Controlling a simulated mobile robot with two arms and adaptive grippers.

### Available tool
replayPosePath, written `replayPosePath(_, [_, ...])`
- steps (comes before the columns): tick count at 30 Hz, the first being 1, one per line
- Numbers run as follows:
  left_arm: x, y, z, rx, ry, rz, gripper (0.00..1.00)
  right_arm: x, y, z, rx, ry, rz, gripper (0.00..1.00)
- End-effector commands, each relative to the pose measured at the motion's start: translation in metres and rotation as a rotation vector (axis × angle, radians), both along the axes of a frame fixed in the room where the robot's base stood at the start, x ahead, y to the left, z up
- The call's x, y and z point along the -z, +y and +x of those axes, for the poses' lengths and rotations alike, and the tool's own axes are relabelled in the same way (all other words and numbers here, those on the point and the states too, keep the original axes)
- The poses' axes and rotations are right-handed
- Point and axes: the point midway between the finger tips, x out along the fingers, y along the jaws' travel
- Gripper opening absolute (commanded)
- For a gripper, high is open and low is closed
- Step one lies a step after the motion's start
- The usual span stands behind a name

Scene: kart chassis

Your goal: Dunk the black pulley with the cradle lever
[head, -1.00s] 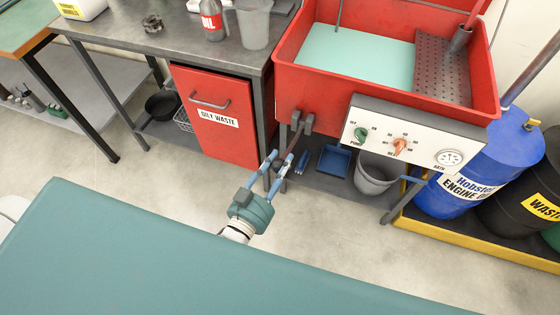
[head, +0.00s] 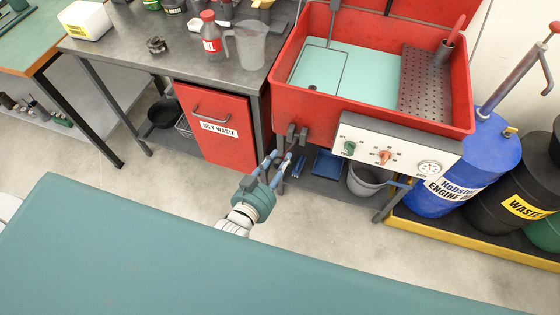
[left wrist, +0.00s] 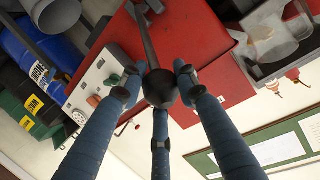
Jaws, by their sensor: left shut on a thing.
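The red washer tub (head: 285,80) holds pale green fluid (head: 375,80). A thin dark cradle frame (head: 345,70) shows at the fluid, with a small dark spot (head: 312,87) by its near edge; I cannot tell whether that is the pulley. My left gripper (head: 278,160) is at the tub's front, below the dark lever brackets (head: 297,133). In the left wrist view its three blue fingers (left wrist: 160,115) close around the black ball knob (left wrist: 160,88) of the dark lever (left wrist: 145,40). My right gripper is not in view.
A dark round part (head: 156,45), an oil bottle (head: 210,32) and a clear jug (head: 248,48) stand on the grey bench. A red oily waste bin (head: 215,145) is below. A grey bucket (head: 365,180) and blue drum (head: 460,170) are at right.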

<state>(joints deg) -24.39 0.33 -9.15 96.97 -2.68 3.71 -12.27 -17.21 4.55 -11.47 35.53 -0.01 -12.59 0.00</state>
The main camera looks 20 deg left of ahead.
Motion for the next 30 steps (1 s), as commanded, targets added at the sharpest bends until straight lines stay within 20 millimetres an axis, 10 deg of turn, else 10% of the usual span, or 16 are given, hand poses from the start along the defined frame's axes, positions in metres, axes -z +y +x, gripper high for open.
replayPosePath(14, [-0.002,0.002,-0.004,-0.001,-0.004,0.002,0.49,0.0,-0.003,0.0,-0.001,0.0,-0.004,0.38])
replayPosePath(30, [-0.025,0.019,-0.099,-0.002,-0.005,0.002,0.49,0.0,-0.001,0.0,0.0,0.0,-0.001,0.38])
